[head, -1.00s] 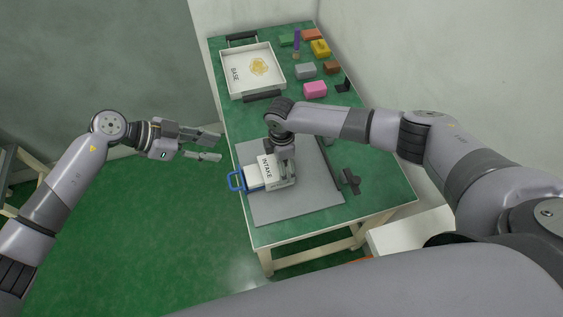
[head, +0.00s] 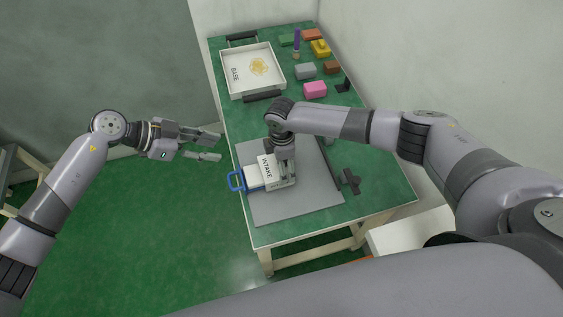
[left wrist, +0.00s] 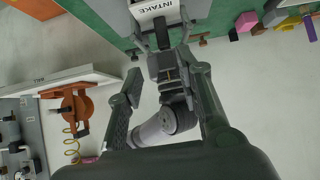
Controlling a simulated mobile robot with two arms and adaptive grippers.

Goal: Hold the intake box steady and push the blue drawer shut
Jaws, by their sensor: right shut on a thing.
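The white intake box (head: 267,168), marked INTAKE, sits on a grey mat (head: 310,205) on the green table. A drawer with a blue handle (head: 236,181) shows on its left side, and it stands out from the box. My right gripper (head: 287,177) is shut on the intake box from above, at its right part. My left gripper (head: 213,147) is open and empty, to the left of the table edge and apart from the box. In the left wrist view the INTAKE label (left wrist: 156,8) and the right gripper (left wrist: 160,35) show at the top.
A white tray (head: 236,93) marked BASE, with a yellowish heap in it, stands at the table's far left. Several coloured blocks, among them a pink one (head: 316,89), stand at the far right. A dark bracket (head: 350,181) lies right of the mat. Floor is free left of the table.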

